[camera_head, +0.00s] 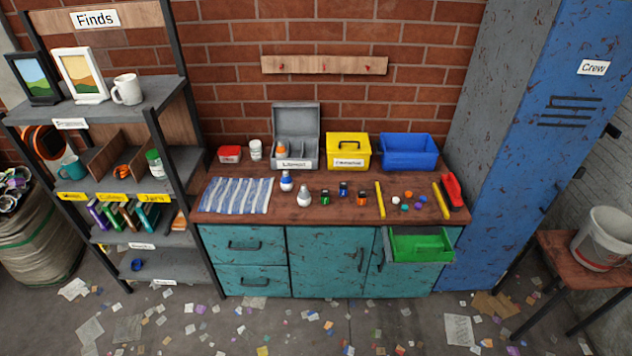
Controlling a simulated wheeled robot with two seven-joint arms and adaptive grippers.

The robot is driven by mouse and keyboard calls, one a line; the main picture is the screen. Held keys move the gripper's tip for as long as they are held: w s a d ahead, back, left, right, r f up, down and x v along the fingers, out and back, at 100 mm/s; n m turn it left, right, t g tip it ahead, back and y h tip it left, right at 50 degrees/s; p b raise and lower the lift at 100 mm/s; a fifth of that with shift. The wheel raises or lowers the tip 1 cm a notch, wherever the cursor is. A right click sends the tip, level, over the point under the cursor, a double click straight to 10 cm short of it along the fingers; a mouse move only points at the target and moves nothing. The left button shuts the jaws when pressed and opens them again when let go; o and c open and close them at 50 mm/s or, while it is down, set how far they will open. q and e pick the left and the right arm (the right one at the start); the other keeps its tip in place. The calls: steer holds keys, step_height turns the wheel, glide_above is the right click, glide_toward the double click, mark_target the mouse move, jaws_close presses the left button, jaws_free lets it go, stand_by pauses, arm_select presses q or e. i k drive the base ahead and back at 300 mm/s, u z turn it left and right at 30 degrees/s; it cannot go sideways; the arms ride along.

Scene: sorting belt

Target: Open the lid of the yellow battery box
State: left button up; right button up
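The yellow battery box (348,156) stands on the back of the wooden bench top, against the brick wall. Its lid (348,139) is shut and has a dark handle on it. A white label with small, hard-to-read writing is on its front. Neither of my grippers shows in the head view.
A grey box (296,137) with its lid up stands left of the yellow box, and a blue bin (408,152) stands right. Bulbs (304,196), small batteries (343,189) and yellow strips (380,199) lie in front. A drawer with a green tray (420,245) is pulled out.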

mark_target(349, 139)
steer(key=u, duration=0.4)
steer(key=i, duration=0.65)
steer(key=u, duration=0.3)
